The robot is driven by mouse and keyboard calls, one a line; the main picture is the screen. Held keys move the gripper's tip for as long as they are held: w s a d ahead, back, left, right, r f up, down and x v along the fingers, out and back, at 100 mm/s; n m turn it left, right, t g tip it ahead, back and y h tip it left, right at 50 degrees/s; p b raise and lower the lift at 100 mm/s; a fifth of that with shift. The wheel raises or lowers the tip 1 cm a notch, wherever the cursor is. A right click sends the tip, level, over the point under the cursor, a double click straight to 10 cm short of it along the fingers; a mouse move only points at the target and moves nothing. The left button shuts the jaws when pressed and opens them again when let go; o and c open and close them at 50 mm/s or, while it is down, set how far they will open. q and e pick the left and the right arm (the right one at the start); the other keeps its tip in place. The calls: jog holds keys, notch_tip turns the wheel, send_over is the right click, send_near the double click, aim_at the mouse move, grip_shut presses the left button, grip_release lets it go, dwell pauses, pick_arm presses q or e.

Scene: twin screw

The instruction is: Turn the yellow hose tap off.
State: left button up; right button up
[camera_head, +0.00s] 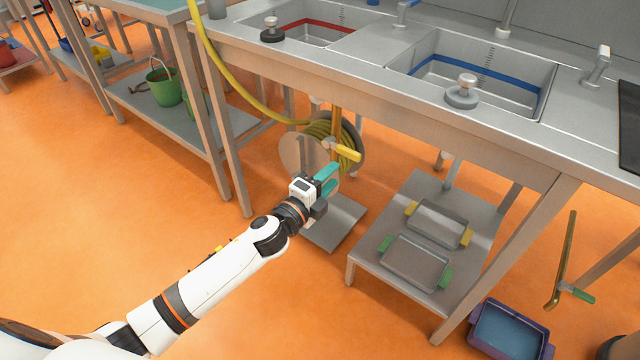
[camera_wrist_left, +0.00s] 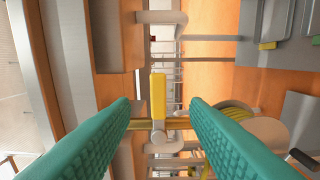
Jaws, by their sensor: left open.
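The yellow tap handle (camera_head: 347,152) sticks out beside the hose reel under the sink counter in the head view. In the left wrist view the yellow handle (camera_wrist_left: 158,92) stands upright in the picture, crossing in front of a yellow pipe (camera_wrist_left: 178,124), with a round grey knob at its lower end. My left gripper (camera_head: 327,178) is just below and to the left of the handle in the head view. Its teal fingers are apart, and in the wrist view (camera_wrist_left: 160,108) the handle shows between them, with gaps on both sides. Contact is not visible. My right gripper is out of view.
A yellow hose (camera_head: 232,88) runs from the counter to the coiled reel (camera_head: 353,135). A low shelf (camera_head: 378,262) holds two trays with coloured handles. A green-handled pipe (camera_head: 567,262) and a blue tub (camera_head: 508,332) are at right. Table legs stand left of the reel.

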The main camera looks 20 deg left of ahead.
pick_arm(q)
jog(key=v, duration=0.3)
jog(key=shift+s+a, duration=0.1)
jog(key=shift+s, duration=0.2)
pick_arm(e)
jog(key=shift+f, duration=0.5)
pick_arm(q)
jog(key=shift+f, duration=0.1)
